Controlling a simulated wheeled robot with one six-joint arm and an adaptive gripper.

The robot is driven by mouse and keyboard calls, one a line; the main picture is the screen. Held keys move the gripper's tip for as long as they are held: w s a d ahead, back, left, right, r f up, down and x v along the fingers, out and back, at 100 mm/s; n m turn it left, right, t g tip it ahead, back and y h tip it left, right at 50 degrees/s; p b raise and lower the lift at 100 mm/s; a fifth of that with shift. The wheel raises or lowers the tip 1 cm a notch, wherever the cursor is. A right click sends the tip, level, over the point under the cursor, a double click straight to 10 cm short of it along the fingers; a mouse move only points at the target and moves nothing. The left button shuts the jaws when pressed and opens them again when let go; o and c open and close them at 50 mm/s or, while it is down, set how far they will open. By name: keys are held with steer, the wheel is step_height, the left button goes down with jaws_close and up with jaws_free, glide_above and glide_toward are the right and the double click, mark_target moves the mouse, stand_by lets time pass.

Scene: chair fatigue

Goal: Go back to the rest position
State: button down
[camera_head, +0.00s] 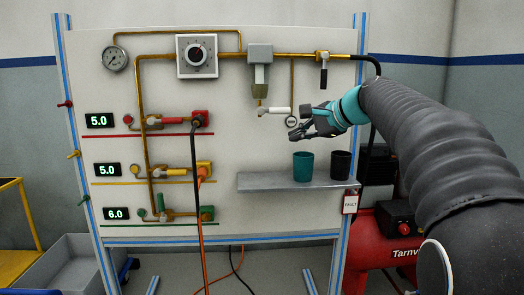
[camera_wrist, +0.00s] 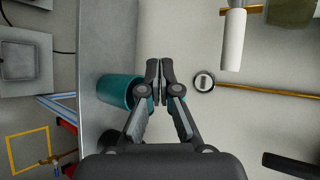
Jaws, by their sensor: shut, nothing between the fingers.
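My gripper (camera_head: 298,133) is in front of the white panel (camera_head: 232,135), above the small shelf (camera_head: 265,182). In the wrist view my gripper (camera_wrist: 160,68) shows its two fingers together with nothing between them. The dark corrugated arm reaches in from the right. A teal cup (camera_head: 303,166) and a black cup (camera_head: 340,165) stand on the shelf below the gripper. The teal cup (camera_wrist: 115,92) also shows in the wrist view, partly behind a finger.
A white-handled valve (camera_head: 277,110) and a round ring-like part (camera_head: 291,121) are just left of the gripper. A filter unit (camera_head: 260,70) hangs above. A red compressor (camera_head: 385,245) stands at lower right. A grey bin (camera_head: 75,265) and yellow cart (camera_head: 18,235) stand at lower left.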

steer(key=s+f+n+g+h, duration=0.2)
steer(key=s+f+n, duration=0.4)
steer(key=s+f, duration=0.8)
steer(key=s+f+n+g+h, duration=0.1)
steer(key=s+f+n+h, duration=0.4)
steer(key=s+f, duration=0.9)
steer(key=s+n, duration=0.2)
steer(key=s, duration=0.6)
steer(key=shift+d+f+g+h, duration=0.2)
steer(key=shift+f+g+h, duration=0.1)
steer(key=shift+f+g, duration=0.1)
steer(key=shift+r, duration=0.1)
